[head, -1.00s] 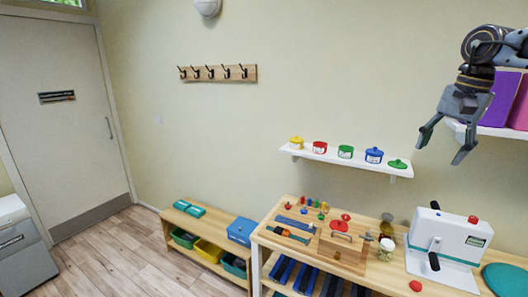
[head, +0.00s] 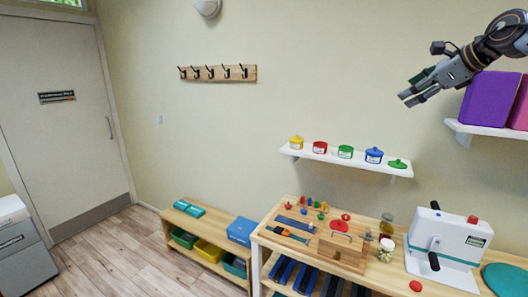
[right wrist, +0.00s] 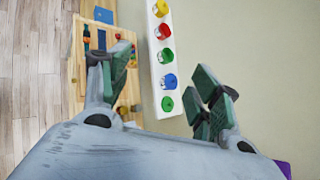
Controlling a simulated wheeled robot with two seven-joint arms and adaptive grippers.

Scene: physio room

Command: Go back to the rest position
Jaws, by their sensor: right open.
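My right gripper (head: 411,90) is raised in the upper right of the head view, in front of the bare wall and left of the purple box. Its fingers point left. In the right wrist view the two fingers of the right gripper (right wrist: 162,85) stand wide apart with nothing between them. Beyond them lie the wall shelf and the table top. My left gripper is not in view.
A white wall shelf (head: 320,155) holds several coloured pots. Below, a wooden table (head: 345,266) carries a white press (head: 447,242), jars and small parts. A purple box (head: 490,98) stands on a shelf (head: 490,131) near my right arm. A low bench (head: 185,221) stands left.

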